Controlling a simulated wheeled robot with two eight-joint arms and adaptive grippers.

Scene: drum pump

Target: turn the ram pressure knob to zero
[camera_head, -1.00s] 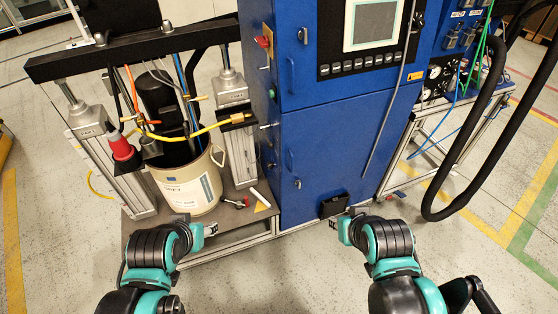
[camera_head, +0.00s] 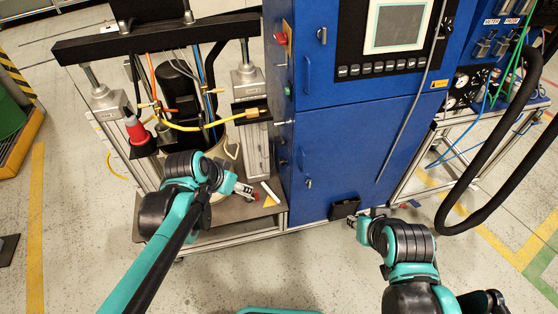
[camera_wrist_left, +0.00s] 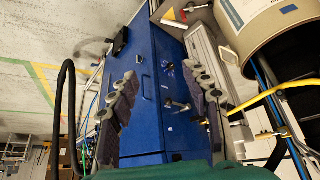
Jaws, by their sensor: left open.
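The blue cabinet (camera_head: 335,150) carries small metal knobs or valves on its left side, one around mid height (camera_head: 283,123) with others below it. The left wrist view shows similar fittings (camera_wrist_left: 178,105) on the blue cabinet (camera_wrist_left: 145,105), seen between the fingers. I cannot tell which one is the ram pressure knob. My left gripper (camera_head: 245,190) is in front of the drum, left of and below these fittings, touching none of them. Its fingers (camera_wrist_left: 161,78) are apart and empty in the left wrist view. My right gripper (camera_head: 354,222) is low in front of the cabinet; its fingers are too small to judge.
The drum (camera_head: 229,157) is partly hidden behind my left arm, under the ram frame's black crossbeam (camera_head: 160,37). A yellow hose (camera_head: 205,126) and cables hang there. Gauges (camera_head: 460,90) and thick black hoses (camera_head: 480,170) stand at the right. Floor in front is clear.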

